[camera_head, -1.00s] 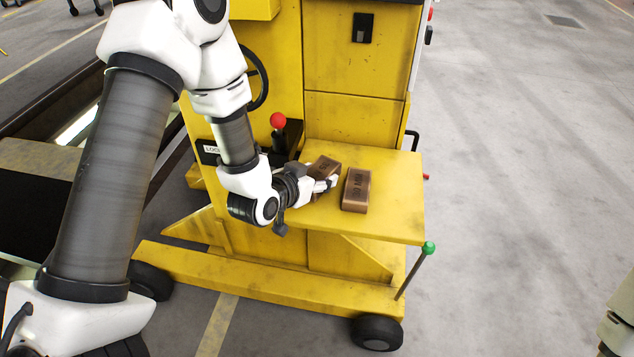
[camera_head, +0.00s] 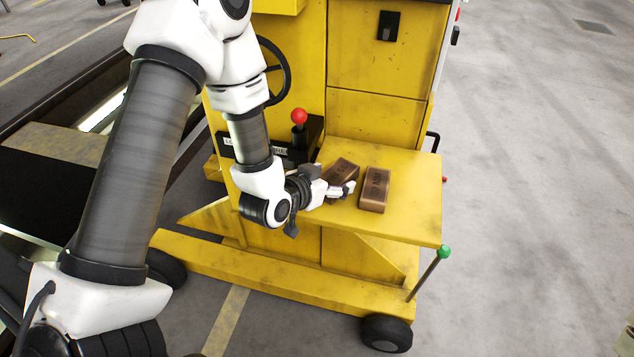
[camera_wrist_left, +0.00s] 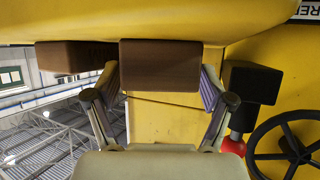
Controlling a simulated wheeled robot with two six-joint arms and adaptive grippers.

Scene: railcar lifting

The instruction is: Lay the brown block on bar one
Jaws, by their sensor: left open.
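Two brown blocks lie on the yellow side shelf (camera_head: 415,200) of the machine. The left block (camera_head: 341,171) sits at an angle behind my left gripper (camera_head: 342,191); the right block (camera_head: 375,190) lies a little apart from it. In the left wrist view, my gripper's fingers (camera_wrist_left: 162,92) are open and spread on either side of the near block (camera_wrist_left: 160,66); contact cannot be told. The other block (camera_wrist_left: 72,57) shows left of it there. I cannot make out a thing marked bar one. My right gripper is not in view.
A red-knobbed lever (camera_head: 299,118) and a steering wheel (camera_head: 278,70) stand left of the shelf. A green-knobbed lever (camera_head: 444,252) juts out at the shelf's front corner. A dark pit runs along the left. The floor at right is clear.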

